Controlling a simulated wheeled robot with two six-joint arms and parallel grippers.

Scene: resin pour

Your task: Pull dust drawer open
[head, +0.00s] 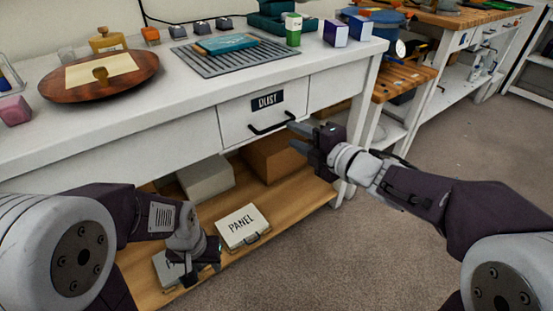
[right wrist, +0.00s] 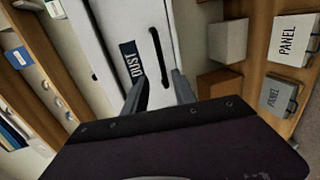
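The dust drawer (head: 238,123) is a white front under the bench top with a black "DUST" label (head: 266,102) and a black bar handle (head: 272,126). Its front looks flush with the bench. My right gripper (head: 291,136) is open, its fingers pointing at the handle's right end. In the right wrist view the handle (right wrist: 160,58) lies ahead between the spread fingertips of that gripper (right wrist: 158,85); contact cannot be told. The label (right wrist: 131,62) is beside it. My left gripper (head: 200,265) hangs low in front of the lower shelf; its fingers are not clear.
The lower shelf (head: 290,207) holds a "PANEL" case (head: 242,227), a grey box (head: 205,178) and a brown box (head: 275,160). A round wooden board (head: 60,91) and a grey slatted mat (head: 200,65) lie on the bench top. Carpet in front is clear.

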